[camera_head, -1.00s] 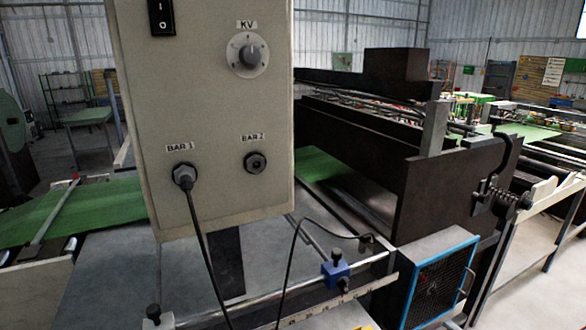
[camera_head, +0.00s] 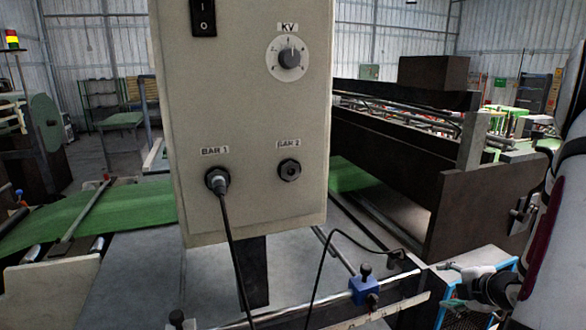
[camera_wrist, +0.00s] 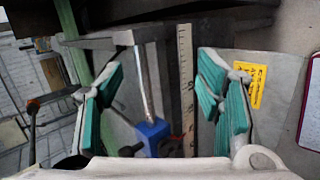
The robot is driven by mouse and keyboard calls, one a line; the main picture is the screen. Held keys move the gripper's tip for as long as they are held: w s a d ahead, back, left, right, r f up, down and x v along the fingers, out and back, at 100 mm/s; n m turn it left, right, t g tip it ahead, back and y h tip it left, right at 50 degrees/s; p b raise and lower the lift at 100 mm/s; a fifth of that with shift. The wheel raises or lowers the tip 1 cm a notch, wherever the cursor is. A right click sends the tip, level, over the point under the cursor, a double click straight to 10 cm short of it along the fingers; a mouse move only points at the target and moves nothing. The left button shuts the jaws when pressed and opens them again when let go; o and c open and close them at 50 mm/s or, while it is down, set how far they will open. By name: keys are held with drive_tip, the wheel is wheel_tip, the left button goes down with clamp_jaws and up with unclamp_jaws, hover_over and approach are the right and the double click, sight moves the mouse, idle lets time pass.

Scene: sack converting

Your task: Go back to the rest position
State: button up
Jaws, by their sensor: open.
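My gripper (camera_wrist: 160,72) is open and empty in the wrist view, with a teal-padded finger at each side. Between and beyond the fingers are a blue clamp block (camera_wrist: 152,130), a ruler strip (camera_wrist: 186,85) and a metal rod. My white arm (camera_head: 555,235) shows at the right edge of the head view. Its end is near the bench's front right, right of the blue clamp block (camera_head: 364,288), and is partly cut off. A grey control box (camera_head: 245,120) stands upright in front, with one cable plugged in at BAR 1; BAR 2 has no cable.
A dark machine frame (camera_head: 400,170) stands behind and right of the box. A green sheet (camera_head: 90,215) runs across at left. The blue-framed unit (camera_head: 512,264) is mostly hidden by my arm. A yellow label (camera_wrist: 256,85) lies right of my fingers.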

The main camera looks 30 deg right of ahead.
drive_tip(key=w+a+r+m+g+h+b, duration=0.1)
drive_tip(key=w+a+r+m, duration=0.3)
drive_tip(key=a+r, duration=0.4)
drive_tip(key=w+a+r+m+g+h, duration=0.1)
drive_tip(key=w+a+r+m, duration=0.4)
drive_tip(key=r, duration=0.4)
drive_tip(key=s+a+r+m+y, duration=0.1)
drive_tip(key=s+a, duration=0.3)
drive_tip(key=a, duration=0.5)
drive_tip(key=s+a+r+m+g+y, duration=0.1)
drive_tip(key=s+a, duration=0.3)
drive_tip(key=a, duration=0.5)
drive_tip(key=s+a+r+m+y+b, duration=0.1)
drive_tip(key=s+a+r+m+y, duration=0.1)
drive_tip(key=a, duration=0.7)
drive_tip(key=shift+s+m+g+y, duration=0.3)
drive_tip(key=shift+s+m+y, duration=0.4)
drive_tip(key=shift+s, duration=0.55)
